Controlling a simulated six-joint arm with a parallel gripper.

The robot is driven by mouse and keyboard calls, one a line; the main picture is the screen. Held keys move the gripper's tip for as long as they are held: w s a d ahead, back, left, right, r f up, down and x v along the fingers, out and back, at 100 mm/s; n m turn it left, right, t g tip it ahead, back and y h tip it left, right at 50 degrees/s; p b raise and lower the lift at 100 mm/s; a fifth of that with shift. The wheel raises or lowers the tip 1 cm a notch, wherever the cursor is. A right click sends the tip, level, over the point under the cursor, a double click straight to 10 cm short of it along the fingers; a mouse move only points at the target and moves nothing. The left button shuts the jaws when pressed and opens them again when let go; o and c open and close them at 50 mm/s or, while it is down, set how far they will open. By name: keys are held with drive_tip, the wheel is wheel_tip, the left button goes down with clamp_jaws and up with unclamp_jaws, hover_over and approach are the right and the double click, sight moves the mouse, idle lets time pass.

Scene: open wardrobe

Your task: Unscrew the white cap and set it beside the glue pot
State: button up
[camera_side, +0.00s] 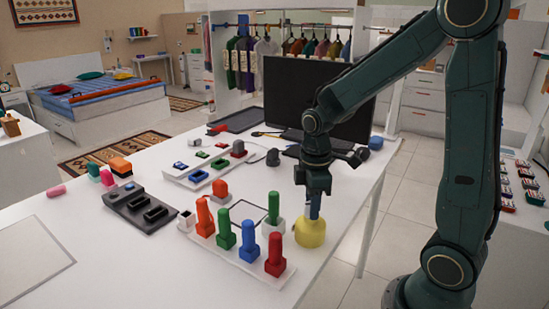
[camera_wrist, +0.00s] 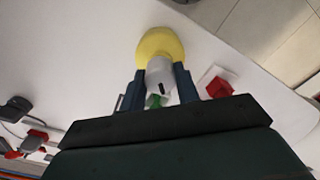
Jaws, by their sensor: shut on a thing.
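The glue pot is yellow and round (camera_side: 310,235). It stands upright on the white table near the right edge, and it also shows in the wrist view (camera_wrist: 160,41). The white cap (camera_wrist: 160,74) sits at the pot's top, between my two fingers. My gripper (camera_side: 313,208) points down over the pot and is shut on the cap. In the wrist view my gripper's fingers (camera_wrist: 160,85) lie on both sides of the cap. The cap is hidden by the fingers in the side view. I cannot tell whether it is still threaded on the pot.
Several coloured bolt-like pieces, such as a red one (camera_side: 275,256), stand on a white board (camera_side: 260,268) just left of the pot. A dark tray (camera_side: 140,208) lies further left. A monitor (camera_side: 300,95) stands behind. The table's right edge is close to the pot.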

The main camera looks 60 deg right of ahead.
drive_tip(key=n, duration=0.4)
drive_tip(key=shift+n, duration=2.6)
drive_tip(key=o, duration=1.1)
drive_tip(key=shift+c, duration=0.5)
drive_tip(key=shift+c, duration=0.2)
